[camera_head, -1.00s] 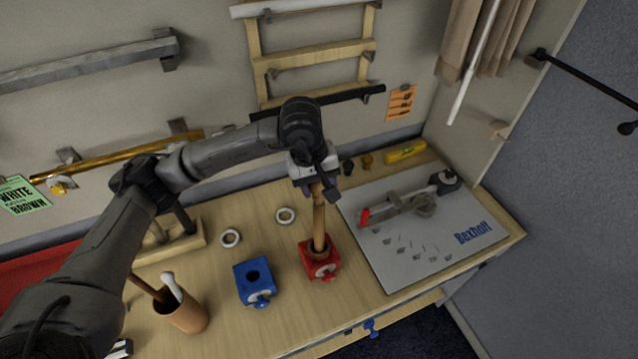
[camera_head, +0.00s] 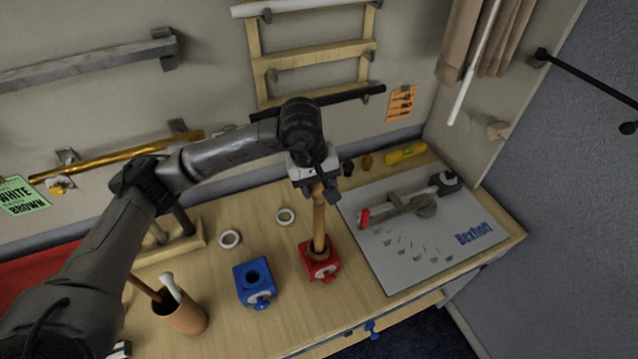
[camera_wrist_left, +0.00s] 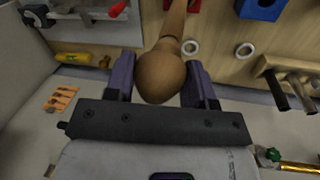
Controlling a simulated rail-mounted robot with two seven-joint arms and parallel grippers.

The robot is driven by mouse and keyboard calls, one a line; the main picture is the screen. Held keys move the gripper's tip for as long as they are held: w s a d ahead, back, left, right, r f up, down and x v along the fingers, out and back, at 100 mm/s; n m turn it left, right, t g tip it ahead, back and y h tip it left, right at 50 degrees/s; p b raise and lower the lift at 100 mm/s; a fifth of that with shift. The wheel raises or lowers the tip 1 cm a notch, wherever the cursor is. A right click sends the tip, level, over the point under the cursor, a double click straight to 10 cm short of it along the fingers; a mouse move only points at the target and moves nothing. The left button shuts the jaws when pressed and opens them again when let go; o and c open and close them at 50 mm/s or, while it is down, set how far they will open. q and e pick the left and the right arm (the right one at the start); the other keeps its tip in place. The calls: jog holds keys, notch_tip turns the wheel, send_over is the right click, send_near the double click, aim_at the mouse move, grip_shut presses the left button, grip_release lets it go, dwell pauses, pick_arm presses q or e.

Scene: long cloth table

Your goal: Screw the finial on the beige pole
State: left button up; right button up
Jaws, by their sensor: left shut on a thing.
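The beige wooden pole (camera_head: 319,222) stands upright in the red clamp block (camera_head: 321,263) on the bench. A round wooden finial (camera_wrist_left: 160,76) sits at the pole's top end in the left wrist view. My left gripper (camera_wrist_left: 162,82) is over the top of the pole, with its two purple-grey fingers on either side of the finial, and is shut on it. My right gripper is not in view.
An empty blue clamp block (camera_head: 254,283) stands left of the red one. Two white rings (camera_head: 285,217) lie behind. A cup of rods (camera_head: 184,315), a grey board (camera_head: 425,262) with tools and a yellow level (camera_head: 405,153) are around. The wall holds several rods.

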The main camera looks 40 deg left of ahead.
pick_arm(q)
jog(key=shift+f+b, duration=0.55)
jog(key=shift+b, duration=0.15)
dwell(0.7)
jog(key=o, duration=1)
